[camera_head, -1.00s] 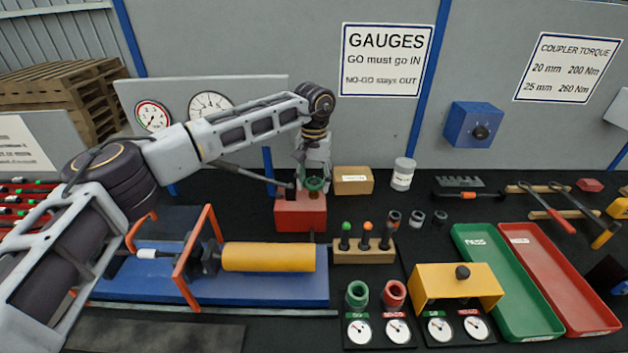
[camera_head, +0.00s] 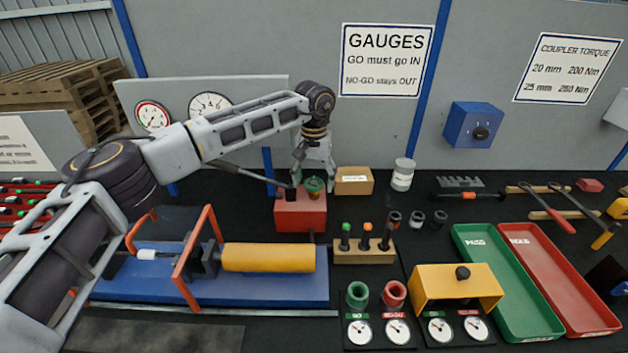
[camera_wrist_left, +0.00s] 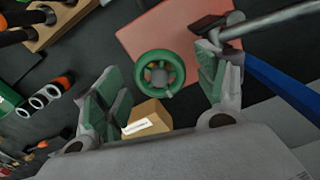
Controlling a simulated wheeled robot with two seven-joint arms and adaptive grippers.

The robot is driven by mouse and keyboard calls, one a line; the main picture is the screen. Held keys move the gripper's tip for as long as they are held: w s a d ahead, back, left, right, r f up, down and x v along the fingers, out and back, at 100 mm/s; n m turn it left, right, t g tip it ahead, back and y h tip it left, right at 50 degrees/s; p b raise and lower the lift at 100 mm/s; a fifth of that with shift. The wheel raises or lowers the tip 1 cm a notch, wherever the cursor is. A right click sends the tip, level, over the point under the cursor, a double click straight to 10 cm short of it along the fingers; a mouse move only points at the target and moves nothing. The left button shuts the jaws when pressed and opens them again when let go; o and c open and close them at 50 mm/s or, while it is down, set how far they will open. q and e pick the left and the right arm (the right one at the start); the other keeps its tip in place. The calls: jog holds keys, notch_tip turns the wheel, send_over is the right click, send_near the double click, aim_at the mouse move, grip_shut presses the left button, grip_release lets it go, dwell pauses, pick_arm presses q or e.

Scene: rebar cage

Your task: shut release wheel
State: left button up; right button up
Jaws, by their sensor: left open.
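The release wheel (camera_head: 315,186) is a small green handwheel on top of a red pump block (camera_head: 300,212) at the back middle of the bench. In the left wrist view the green wheel (camera_wrist_left: 160,74) lies between and ahead of the finger pads, with the red block (camera_wrist_left: 140,38) behind it. My left gripper (camera_head: 314,176) points down over the wheel from above. It is open, with one green-padded finger to each side of the wheel in the wrist view (camera_wrist_left: 160,90). I cannot tell whether a pad touches the wheel. My right gripper is not in view.
A pump lever (camera_head: 240,174) runs leftward from the red block, close to my left gripper. A cardboard box (camera_head: 353,181) stands just right of the block. A blue bed with a yellow cylinder (camera_head: 268,257) lies in front. A gauge panel (camera_head: 260,90) stands behind.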

aim_at(314, 183)
pick_arm(q)
notch_tip(314, 183, up, 12)
jog(key=shift+f, duration=0.2)
dwell(0.4)
dwell(0.4)
